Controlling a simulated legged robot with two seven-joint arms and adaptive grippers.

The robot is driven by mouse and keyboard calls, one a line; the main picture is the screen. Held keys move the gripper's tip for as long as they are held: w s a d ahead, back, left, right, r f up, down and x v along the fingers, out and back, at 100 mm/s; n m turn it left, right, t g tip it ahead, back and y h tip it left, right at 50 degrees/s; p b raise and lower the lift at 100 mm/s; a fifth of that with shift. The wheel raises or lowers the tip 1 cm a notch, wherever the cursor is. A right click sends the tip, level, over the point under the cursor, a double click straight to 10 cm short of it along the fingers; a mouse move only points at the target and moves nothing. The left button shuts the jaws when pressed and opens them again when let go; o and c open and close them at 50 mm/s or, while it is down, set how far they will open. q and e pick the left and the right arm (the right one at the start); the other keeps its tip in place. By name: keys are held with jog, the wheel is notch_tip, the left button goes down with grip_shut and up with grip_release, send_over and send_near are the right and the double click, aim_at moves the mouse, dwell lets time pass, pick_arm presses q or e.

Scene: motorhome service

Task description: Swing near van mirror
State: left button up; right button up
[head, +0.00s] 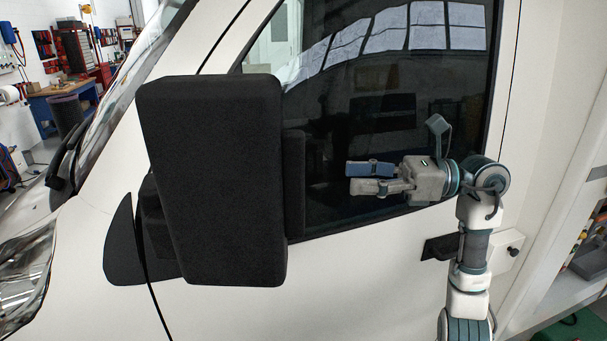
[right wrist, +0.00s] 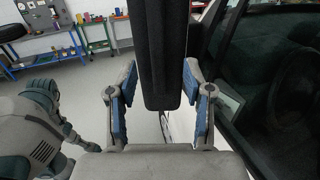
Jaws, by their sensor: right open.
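The near van mirror (head: 212,180) is a large black housing standing out from the van's white door in the head view. Its narrow black edge (right wrist: 163,60) hangs in the middle of the right wrist view. My right gripper (head: 352,178) is to the right of the mirror, in front of the dark side window, with its fingers pointing left towards it. The gripper (right wrist: 160,78) is open, and the mirror edge shows between its two blue-padded fingers, with gaps on both sides. In the head view the fingertips look apart from the mirror. My left gripper is not in view.
The van's side window (head: 400,90) and door (head: 350,290) lie close behind my right arm. A black door handle (head: 440,247) is near my forearm. A workbench (head: 62,95) and red tool cabinet (head: 77,50) stand far back at left. Shelving (head: 590,250) is at right.

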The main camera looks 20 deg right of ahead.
aim_at(303, 177)
jog(key=x, duration=0.5)
jog(key=p+x, duration=0.1)
jog(key=x, duration=0.4)
jog(key=shift+s+a, duration=0.15)
jog(key=shift+a, duration=0.2)
jog(key=shift+d, duration=0.45)
jog(key=shift+c, duration=1.4)
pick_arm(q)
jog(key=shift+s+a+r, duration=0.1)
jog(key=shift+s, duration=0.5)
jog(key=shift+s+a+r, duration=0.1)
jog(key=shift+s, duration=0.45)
pick_arm(e)
grip_shut()
